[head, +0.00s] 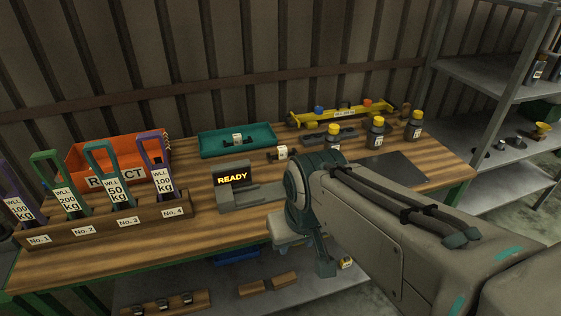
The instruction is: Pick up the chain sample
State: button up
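I cannot tell for sure which object is the chain sample. A small dark piece with a white tag (238,139) lies in the teal tray (209,151) at the back middle of the bench. Another small dark piece with a pale tag (281,153) lies on the wood just right of that tray. Both are too small to make out links. My arm reaches in from the lower right over the bench's front edge. Its fingertips cannot be made out, and the arm hides part of the bench behind it.
A device reading READY (232,180) stands mid-bench. A rack (105,226) of tagged slings numbered No.1 to No.4 is at left, before an orange REJECT bin (88,158). Yellow-capped bottles (376,133), a yellow beam (340,114) and a dark mat (400,168) are at right. Shelves (485,78) stand beyond.

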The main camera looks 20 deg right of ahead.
aim_at(282, 153)
jog(key=u, duration=0.1)
jog(key=k, duration=0.4)
jog(key=z, duration=0.85)
jog(key=i, duration=1.2)
jog(key=u, duration=0.75)
